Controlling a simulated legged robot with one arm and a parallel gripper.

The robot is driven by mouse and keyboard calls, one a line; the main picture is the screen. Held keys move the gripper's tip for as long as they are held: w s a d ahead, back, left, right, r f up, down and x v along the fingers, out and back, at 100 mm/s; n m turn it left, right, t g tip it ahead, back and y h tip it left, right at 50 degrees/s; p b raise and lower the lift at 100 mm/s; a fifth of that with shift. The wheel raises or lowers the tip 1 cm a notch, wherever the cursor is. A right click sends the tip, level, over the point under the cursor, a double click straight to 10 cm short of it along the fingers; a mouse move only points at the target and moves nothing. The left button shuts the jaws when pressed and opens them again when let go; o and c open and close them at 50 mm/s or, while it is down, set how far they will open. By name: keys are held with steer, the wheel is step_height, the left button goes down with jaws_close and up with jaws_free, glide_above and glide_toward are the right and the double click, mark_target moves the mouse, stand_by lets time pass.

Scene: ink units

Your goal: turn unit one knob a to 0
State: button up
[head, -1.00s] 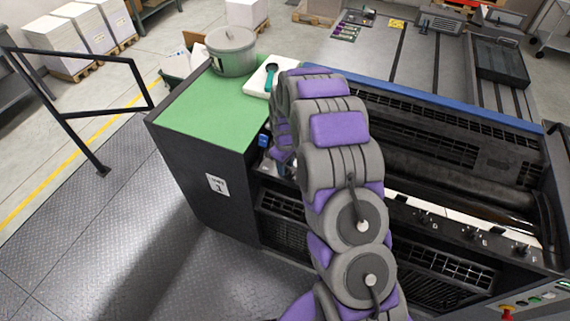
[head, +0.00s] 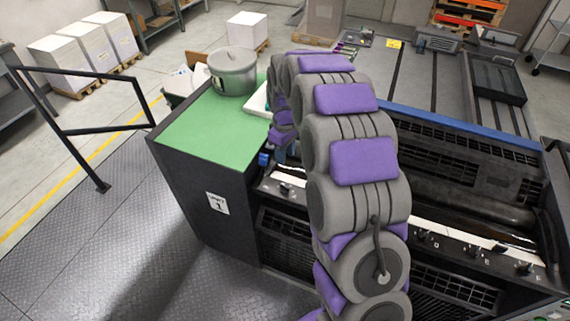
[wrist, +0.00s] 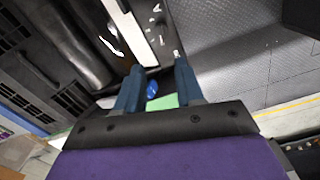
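Unit one is a dark machine with a green top (head: 210,125) and a "UNIT 1" label (head: 217,203) on its side. A small dark knob (head: 285,188) sits on its pale front strip, left of my arm. I cannot read its letter there. The wrist view shows the strip with small dark knobs and white marks, one looking like an A (wrist: 161,40). My gripper (wrist: 158,67) has its two teal fingers apart, with nothing held between them. It is over the strip's end, apart from the knobs. In the head view my arm hides most of it.
More knobs (head: 472,250) line the strip right of my arm. A grey pot (head: 232,72) stands on the green top. A blue part (head: 263,159) is at the machine's corner. A black railing (head: 85,130) stands left, with clear metal floor between.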

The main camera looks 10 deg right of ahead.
steer(key=shift+r, duration=1.05)
